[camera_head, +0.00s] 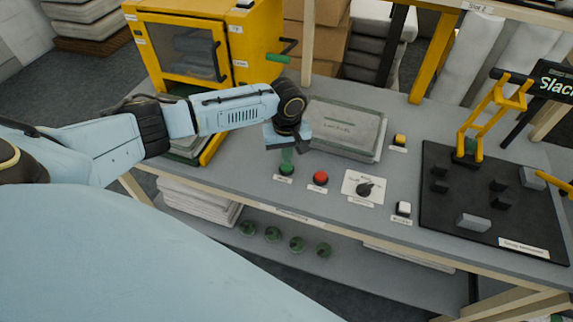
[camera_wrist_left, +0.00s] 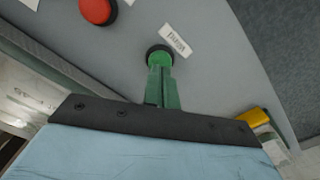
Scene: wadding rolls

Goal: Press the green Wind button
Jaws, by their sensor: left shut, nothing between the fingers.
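The green button (camera_head: 286,169) sits at the front of the grey bench, left of a red button (camera_head: 320,178). My left gripper (camera_head: 288,155) points down just over it, its green fingers shut with nothing between them. In the left wrist view the fingertips (camera_wrist_left: 161,72) overlap the green button (camera_wrist_left: 159,54), which has a dark ring around it. I cannot tell whether the tips touch it. A small white label (camera_wrist_left: 175,39) lies beside it, too blurred to read surely. The red button also shows in the wrist view (camera_wrist_left: 98,10). My right gripper is not in view.
A grey flat box (camera_head: 345,129) lies behind the buttons. A black rotary knob (camera_head: 365,189), a white button (camera_head: 403,208) and a yellow button (camera_head: 399,140) are to the right. A yellow cabinet (camera_head: 258,45) stands at the back left. A black board (camera_head: 450,215) lies far right.

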